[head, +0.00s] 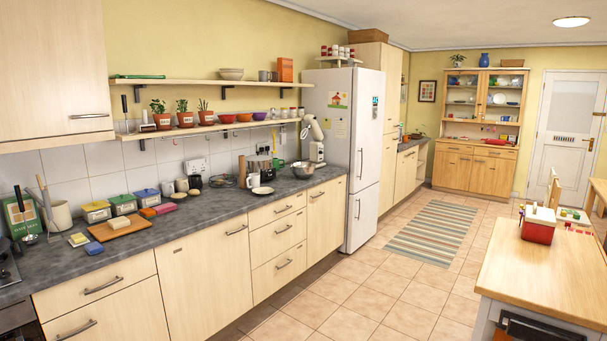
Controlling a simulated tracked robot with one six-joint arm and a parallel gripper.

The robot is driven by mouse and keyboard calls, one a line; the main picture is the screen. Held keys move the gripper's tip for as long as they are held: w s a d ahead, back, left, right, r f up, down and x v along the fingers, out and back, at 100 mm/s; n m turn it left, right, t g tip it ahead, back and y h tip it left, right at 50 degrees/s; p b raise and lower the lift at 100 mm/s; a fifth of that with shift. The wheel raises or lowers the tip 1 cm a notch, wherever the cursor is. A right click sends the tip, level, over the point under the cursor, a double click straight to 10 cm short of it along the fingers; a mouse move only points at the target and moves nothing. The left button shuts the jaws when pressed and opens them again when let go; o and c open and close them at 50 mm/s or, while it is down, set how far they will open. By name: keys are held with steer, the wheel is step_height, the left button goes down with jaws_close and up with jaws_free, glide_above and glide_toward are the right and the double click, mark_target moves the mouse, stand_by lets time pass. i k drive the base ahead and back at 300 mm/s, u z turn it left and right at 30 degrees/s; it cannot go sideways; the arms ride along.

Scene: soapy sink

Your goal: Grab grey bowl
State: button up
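A grey metal bowl (303,170) sits on the dark counter toward its far end, in front of a white stand mixer (314,140). A second bowl (231,75), pale greyish-beige, stands upright on the upper wall shelf. I cannot tell from this view which of the two is the grey bowl of the task. My gripper does not show in the head view.
A wooden table (545,262) is at right. The tiled floor between is clear, with a striped rug (432,232).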

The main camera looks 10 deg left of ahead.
mark_target(302, 169)
steer(key=u, duration=0.1)
steer(key=i, duration=5)
